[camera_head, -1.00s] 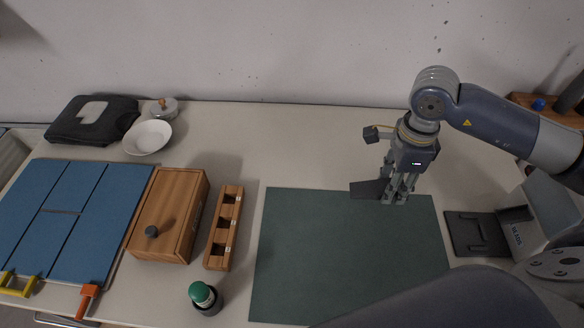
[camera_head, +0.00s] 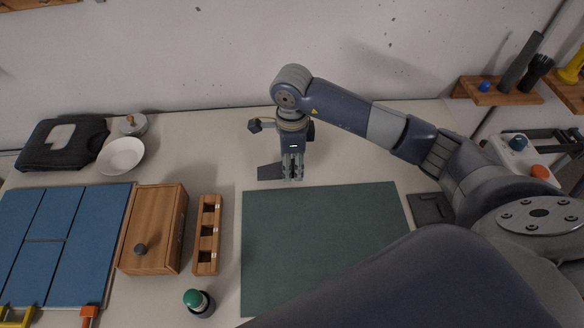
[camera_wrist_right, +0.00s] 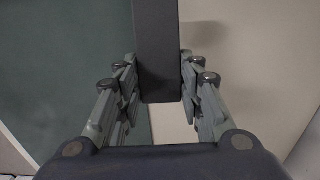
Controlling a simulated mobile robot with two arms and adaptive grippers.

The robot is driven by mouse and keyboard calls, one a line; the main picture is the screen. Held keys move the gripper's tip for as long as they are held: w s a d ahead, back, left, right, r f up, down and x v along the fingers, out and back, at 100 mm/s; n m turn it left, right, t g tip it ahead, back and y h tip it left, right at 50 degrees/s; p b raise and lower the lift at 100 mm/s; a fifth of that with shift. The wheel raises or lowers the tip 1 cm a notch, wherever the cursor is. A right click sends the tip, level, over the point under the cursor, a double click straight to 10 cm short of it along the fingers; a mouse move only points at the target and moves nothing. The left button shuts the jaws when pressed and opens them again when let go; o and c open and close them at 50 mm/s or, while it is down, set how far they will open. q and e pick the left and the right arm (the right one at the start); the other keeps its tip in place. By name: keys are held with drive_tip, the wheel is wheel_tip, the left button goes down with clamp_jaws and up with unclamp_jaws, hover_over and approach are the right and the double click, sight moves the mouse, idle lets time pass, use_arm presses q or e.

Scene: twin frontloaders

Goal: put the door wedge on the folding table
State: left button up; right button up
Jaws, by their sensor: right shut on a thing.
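The door wedge (camera_head: 270,171) is a dark grey, flat tapering piece. My right gripper (camera_head: 292,176) is shut on it, and the wedge sticks out to the left of the fingers, near the far edge of the green mat. In the right wrist view the wedge (camera_wrist_right: 158,50) shows as a dark block between the fingers (camera_wrist_right: 160,92), with green mat and pale surface behind it. I cannot tell its exact height above the surface. No separate folding table can be made out; the pale tabletop (camera_head: 215,140) lies below. My left gripper is not in view.
A green mat (camera_head: 320,240) covers the middle. To its left are a wooden slotted rack (camera_head: 207,235), a wooden box (camera_head: 155,222), a green-topped bottle (camera_head: 198,302) and blue panels (camera_head: 55,215). A white bowl (camera_head: 121,156) and dark folded cloth (camera_head: 64,143) lie farther back. The tabletop behind the mat is mostly clear.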

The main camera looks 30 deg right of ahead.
sight(292, 173)
drive_tip(key=shift+s+f, duration=0.1)
drive_tip(key=shift+f, duration=0.25)
wheel_tip(292, 173, down, 2)
drive_tip(key=shift+f+p, duration=0.1)
drive_tip(key=shift+p, duration=0.8)
drive_tip(key=shift+f, duration=0.4)
drive_tip(key=o, duration=1.1)
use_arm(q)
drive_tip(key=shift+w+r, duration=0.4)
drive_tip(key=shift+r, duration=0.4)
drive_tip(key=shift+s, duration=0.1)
